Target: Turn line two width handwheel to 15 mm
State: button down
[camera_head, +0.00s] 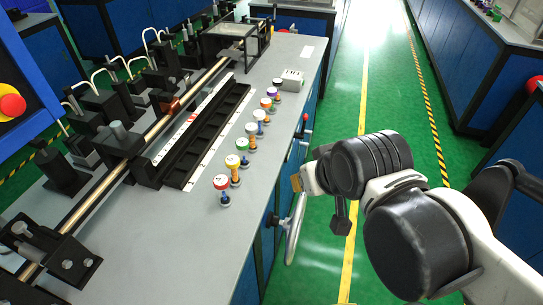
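A silver handwheel (295,229) stands out from the right side of the grey bench (180,245), seen nearly edge-on. A black knob (272,219) shows on the bench side just left of it. No width scale or readout can be read. My arm comes in from the lower right. The end of my arm, with my gripper (322,190), is over the green floor, just above and right of the handwheel in the picture. I cannot tell whether it touches the wheel. The fingers are mostly hidden behind my wrist, so their opening does not show.
A row of small posts with coloured caps (233,161) runs along the bench top. A slotted black rail (212,135) and a metal shaft (110,180) lie left of it. Red emergency buttons (12,105) are at both sides. The green aisle (385,75) is open.

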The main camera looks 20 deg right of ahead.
aim_at(292, 226)
jog(key=l+u, duration=0.2)
jog(key=l, duration=0.25)
jog(key=k+l+u, duration=0.15)
jog(key=l, duration=0.25)
jog(key=k+l+u, duration=0.2)
jog(key=l, duration=0.2)
jog(key=l+u, duration=0.15)
jog(key=l, duration=0.25)
jog(key=k+l+u, duration=0.2)
jog(key=l, duration=0.2)
